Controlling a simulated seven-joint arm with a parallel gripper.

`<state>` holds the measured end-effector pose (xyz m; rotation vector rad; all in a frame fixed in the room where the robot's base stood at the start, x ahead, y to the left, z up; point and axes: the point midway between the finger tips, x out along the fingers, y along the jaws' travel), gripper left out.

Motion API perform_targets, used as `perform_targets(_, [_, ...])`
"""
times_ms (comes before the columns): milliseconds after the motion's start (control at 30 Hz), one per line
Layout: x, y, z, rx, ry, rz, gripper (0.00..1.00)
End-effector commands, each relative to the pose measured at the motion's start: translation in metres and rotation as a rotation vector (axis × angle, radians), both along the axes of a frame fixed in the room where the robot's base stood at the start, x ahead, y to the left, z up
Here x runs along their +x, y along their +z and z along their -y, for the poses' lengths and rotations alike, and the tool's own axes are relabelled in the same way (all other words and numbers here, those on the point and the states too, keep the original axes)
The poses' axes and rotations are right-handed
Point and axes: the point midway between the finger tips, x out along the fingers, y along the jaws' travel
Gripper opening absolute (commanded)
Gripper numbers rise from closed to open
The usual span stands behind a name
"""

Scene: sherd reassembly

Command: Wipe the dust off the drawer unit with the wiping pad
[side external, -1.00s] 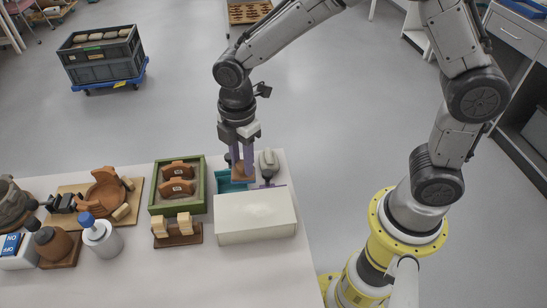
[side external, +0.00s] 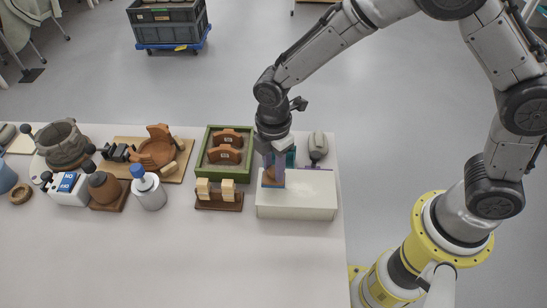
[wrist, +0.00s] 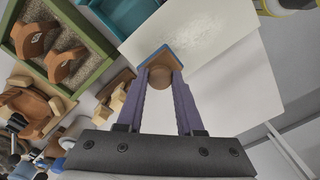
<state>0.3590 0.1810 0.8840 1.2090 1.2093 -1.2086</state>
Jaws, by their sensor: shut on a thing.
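The drawer unit (side external: 305,207) is a low, pale cream box near the right end of the table. Its top also shows in the wrist view (wrist: 232,22), with a speckled whitish patch of dust (wrist: 200,38) on it. My gripper (side external: 273,175) points down over the left part of the top. Its purple fingers are shut on the wooden grip of the wiping pad (wrist: 158,78), which has a brown body and a blue edge underneath. The pad is at or just above the top; I cannot tell whether it touches. The dust lies beside the pad in the wrist view.
A teal bin (wrist: 128,12) is behind the drawer unit, next to a grey device (side external: 318,146). A green-framed tray (side external: 202,158) with brown sherds and a wooden stand with blocks (side external: 219,197) are to the left. The table's front is clear.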

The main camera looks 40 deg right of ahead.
Motion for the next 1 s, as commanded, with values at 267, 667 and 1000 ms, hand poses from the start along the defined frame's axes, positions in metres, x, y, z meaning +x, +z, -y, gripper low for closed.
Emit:
perform_targets(267, [-0.004, -0.027, 0.004, -0.001, -0.001, -0.001, 0.0])
perform_targets(667, [-0.031, -0.028, 0.031, -0.002, -0.001, -0.005, 0.0])
perform_targets(1000, [-0.052, -0.028, 0.053, -0.002, -0.001, -0.005, 0.0])
